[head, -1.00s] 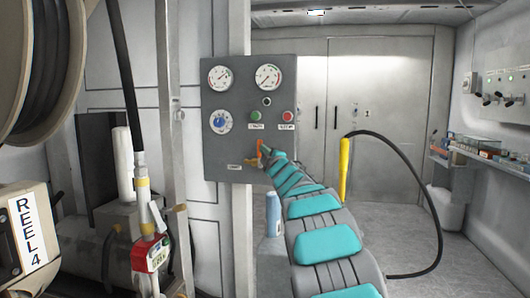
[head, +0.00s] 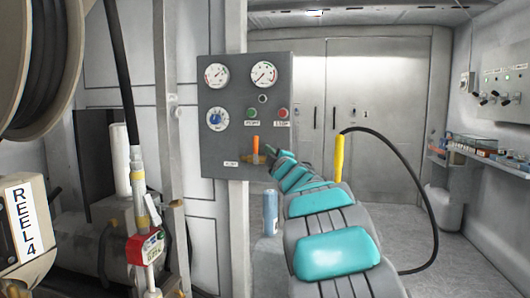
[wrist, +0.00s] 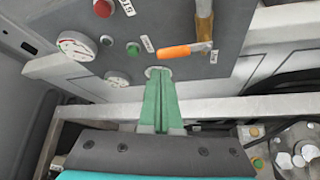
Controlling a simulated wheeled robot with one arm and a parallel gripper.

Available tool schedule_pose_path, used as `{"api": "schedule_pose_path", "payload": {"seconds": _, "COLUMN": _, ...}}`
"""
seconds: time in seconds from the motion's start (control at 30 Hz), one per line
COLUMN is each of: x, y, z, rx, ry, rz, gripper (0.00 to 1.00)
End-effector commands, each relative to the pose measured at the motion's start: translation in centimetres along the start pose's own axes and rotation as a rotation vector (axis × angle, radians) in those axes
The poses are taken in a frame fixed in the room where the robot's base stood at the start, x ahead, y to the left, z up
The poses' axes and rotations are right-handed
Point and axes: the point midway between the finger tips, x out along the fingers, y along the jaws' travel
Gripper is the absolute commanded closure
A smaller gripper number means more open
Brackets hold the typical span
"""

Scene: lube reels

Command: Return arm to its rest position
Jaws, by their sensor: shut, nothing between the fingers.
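My arm, with teal pads and grey links, reaches forward from the bottom centre of the head view. Its end is my gripper (head: 274,163), close to the lower right of the grey control panel (head: 226,135). In the wrist view my gripper (wrist: 158,76) shows two green fingers closed together with nothing between them. Its tips lie in front of the panel (wrist: 240,20), below the orange-handled lever (wrist: 185,50) and apart from it. In the head view the lever's orange handle (head: 256,145) points up, just left of my gripper.
The panel carries gauges (head: 264,74), a blue knob (head: 216,118), a green button (head: 251,113) and a red button (head: 283,113). A blue bottle (head: 270,212) stands left of my arm. Open floor (head: 350,215) lies right.

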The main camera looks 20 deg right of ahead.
Motion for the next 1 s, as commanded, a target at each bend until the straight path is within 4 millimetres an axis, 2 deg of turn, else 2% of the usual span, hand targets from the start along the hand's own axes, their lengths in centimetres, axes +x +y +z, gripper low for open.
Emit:
{"api": "schedule_pose_path", "payload": {"seconds": 0.1, "x": -1.8, "y": 0.6, "z": -0.2, "rx": -0.002, "ry": 0.002, "rz": 0.005, "gripper": 1.00}}
{"api": "schedule_pose_path", "payload": {"seconds": 0.3, "x": -4.1, "y": 1.0, "z": -0.1, "rx": -0.002, "ry": -0.001, "rz": 0.002, "gripper": 1.00}}
{"api": "schedule_pose_path", "payload": {"seconds": 0.63, "x": -5.2, "y": 1.1, "z": -0.2, "rx": 0.001, "ry": 0.000, "rz": 0.001, "gripper": 1.00}}
{"api": "schedule_pose_path", "payload": {"seconds": 0.77, "x": -5.9, "y": 0.7, "z": 0.4, "rx": 0.036, "ry": -0.051, "rz": -0.017, "gripper": 1.00}}
{"api": "schedule_pose_path", "payload": {"seconds": 0.87, "x": -7.7, "y": -0.2, "z": 1.5, "rx": 0.111, "ry": -0.159, "rz": -0.055, "gripper": 1.00}}
{"api": "schedule_pose_path", "payload": {"seconds": 0.97, "x": -11.0, "y": -2.7, "z": 3.2, "rx": 0.228, "ry": -0.320, "rz": -0.124, "gripper": 1.00}}
{"api": "schedule_pose_path", "payload": {"seconds": 1.0, "x": -12.8, "y": -3.9, "z": 3.8, "rx": 0.281, "ry": -0.390, "rz": -0.157, "gripper": 1.00}}
